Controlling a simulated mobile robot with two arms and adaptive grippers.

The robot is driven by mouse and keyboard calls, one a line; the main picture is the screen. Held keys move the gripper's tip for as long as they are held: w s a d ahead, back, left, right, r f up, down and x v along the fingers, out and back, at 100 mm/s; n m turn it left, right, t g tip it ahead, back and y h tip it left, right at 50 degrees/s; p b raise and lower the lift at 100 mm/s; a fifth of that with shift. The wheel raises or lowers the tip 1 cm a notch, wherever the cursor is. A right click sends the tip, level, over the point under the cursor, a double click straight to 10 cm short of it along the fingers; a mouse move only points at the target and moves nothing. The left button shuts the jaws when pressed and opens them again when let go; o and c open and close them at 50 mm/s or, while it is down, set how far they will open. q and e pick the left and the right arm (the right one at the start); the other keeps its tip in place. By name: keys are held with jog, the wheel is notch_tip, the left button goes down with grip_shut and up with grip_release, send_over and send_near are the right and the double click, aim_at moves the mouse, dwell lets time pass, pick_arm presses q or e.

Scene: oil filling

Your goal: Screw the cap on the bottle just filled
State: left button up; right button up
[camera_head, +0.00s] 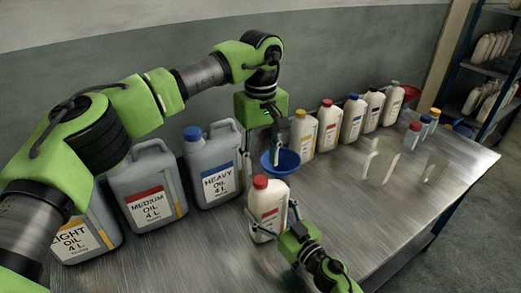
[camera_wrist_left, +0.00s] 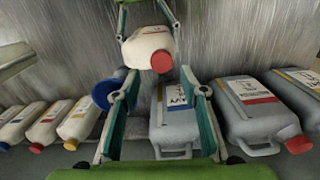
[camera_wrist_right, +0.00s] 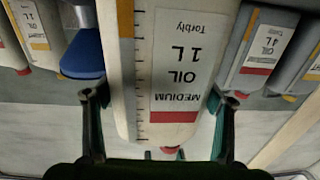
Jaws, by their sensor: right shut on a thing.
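A white bottle (camera_head: 268,207) labelled MEDIUM OIL 1 L, as read in the right wrist view (camera_wrist_right: 180,65), stands at the front of the bench. A red cap (camera_head: 260,182) sits on its top; I cannot tell how tight it is. My right gripper (camera_head: 272,222) is shut around the bottle's body. My left gripper (camera_wrist_left: 160,78) is open and empty, behind and above the bottle; its spread fingers point toward the red cap in the left wrist view (camera_wrist_left: 161,61).
A blue funnel (camera_head: 281,161) is beside my left gripper. Large grey cans, including HEAVY OIL (camera_head: 216,172) and MEDIUM OIL (camera_head: 147,190), stand at left. Several white bottles (camera_head: 328,125) line the wall. Two clear objects (camera_head: 380,165) stand at right. The bench front (camera_head: 350,215) is clear.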

pick_arm(q)
jog(key=n, duration=0.6)
jog(key=shift+r, duration=0.2)
jog(key=n, duration=0.5)
jog(key=shift+r+n, duration=0.15)
jog(key=shift+n, duration=0.25)
jog(key=n, duration=0.3)
jog(key=shift+r+n, duration=0.15)
jog(key=shift+n, duration=0.15)
jog(key=n, duration=0.5)
jog(key=shift+r+n, duration=0.15)
jog(key=shift+n, duration=0.25)
jog(key=n, duration=0.5)
jog(key=shift+s+r+n, duration=0.1)
jog(key=shift+r+n, duration=0.1)
jog(key=shift+n, duration=0.1)
jog(key=n, duration=0.4)
jog(key=shift+r, duration=0.1)
jog(key=n, duration=0.5)
jog(key=shift+r+n, duration=0.15)
jog(key=shift+n, duration=0.15)
jog(key=n, duration=0.4)
jog(key=shift+r+n, duration=0.15)
jog(key=shift+n, duration=0.25)
